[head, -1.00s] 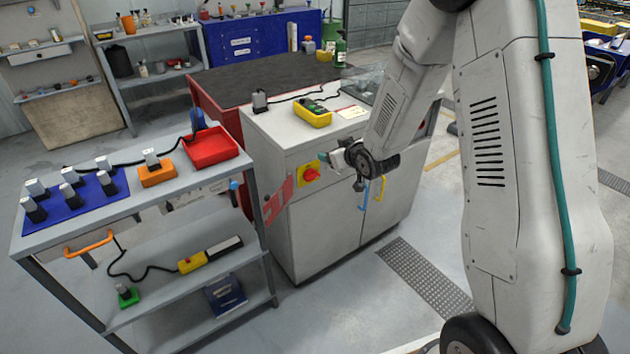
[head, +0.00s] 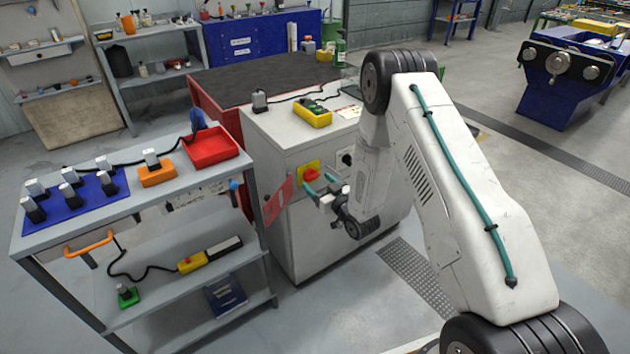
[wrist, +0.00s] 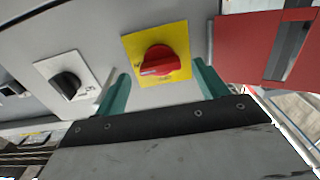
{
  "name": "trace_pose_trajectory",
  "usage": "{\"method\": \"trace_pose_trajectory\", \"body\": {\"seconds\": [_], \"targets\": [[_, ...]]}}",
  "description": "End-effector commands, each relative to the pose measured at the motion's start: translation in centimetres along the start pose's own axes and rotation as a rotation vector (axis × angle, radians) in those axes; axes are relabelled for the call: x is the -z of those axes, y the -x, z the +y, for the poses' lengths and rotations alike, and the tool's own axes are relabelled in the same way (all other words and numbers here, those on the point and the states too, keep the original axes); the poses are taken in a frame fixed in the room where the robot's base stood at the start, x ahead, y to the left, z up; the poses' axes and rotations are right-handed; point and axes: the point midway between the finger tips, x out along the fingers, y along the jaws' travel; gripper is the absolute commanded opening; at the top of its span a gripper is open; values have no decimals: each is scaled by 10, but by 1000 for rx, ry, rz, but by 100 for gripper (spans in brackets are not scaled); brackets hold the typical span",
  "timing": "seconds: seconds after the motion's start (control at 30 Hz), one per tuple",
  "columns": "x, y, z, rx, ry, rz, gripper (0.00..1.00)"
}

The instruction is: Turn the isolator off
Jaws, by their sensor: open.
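The isolator is a red rotary knob (wrist: 158,62) on a yellow square plate (wrist: 180,42), fixed to the front of the light grey cabinet (head: 290,235). In the head view the red knob (head: 311,175) sits high on the cabinet front, partly behind a fingertip. My gripper (head: 322,184) is in front of it, with two teal fingers. In the wrist view the fingers (wrist: 160,85) are spread apart, one either side of the plate's lower part, with the knob between and beyond them. I see no contact with the knob. The lettering on the plate is too small to read.
A black rotary switch (wrist: 68,84) on a pale plate sits beside the isolator. A red panel (wrist: 262,45) is on its other side. A grey trolley (head: 180,195) with a red tray (head: 211,147) stands left of the cabinet. Open floor lies to the right.

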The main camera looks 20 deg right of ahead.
Motion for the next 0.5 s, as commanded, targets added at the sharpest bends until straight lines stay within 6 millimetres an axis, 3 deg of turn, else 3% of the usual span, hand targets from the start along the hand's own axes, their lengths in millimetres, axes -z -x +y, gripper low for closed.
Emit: {"method": "trace_pose_trajectory", "body": {"seconds": [0.2, 0.5], "targets": [[0, -22, 0, 0, 0, -1, 72], [0, -24, 0, -1, 0, -2, 72]]}}
